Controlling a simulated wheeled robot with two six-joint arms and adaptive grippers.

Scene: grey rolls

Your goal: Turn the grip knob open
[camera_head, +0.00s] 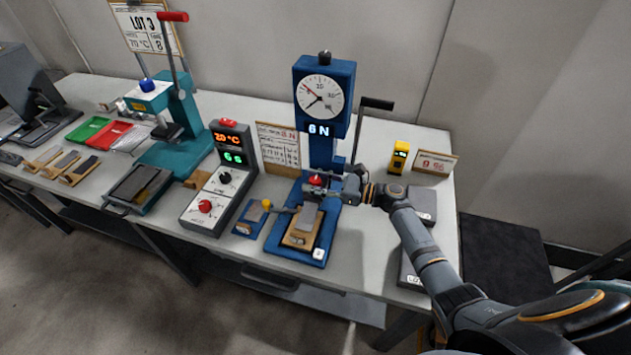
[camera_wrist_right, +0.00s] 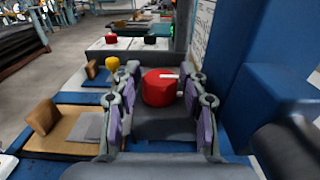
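The grip knob is a red round knob with a white pointer mark, on the blue force tester (camera_head: 325,85). It shows in the head view (camera_head: 316,180) and in the right wrist view (camera_wrist_right: 158,87). My right gripper (camera_head: 322,188) is at the knob, reaching in from the right. In the right wrist view its two purple-padded fingers (camera_wrist_right: 163,95) stand apart on either side of the knob, with visible gaps. Whether any finger touches it I cannot tell. My left gripper is not in view.
The tester's dial reads above a 6 N display. A wooden block with a grey strip (camera_head: 302,228) lies on its blue base. A yellow knob (camera_head: 267,204) is close left. A control box (camera_head: 219,190), teal press (camera_head: 170,120) and yellow meter (camera_head: 399,157) stand around. A crank handle (camera_head: 375,104) sticks out right.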

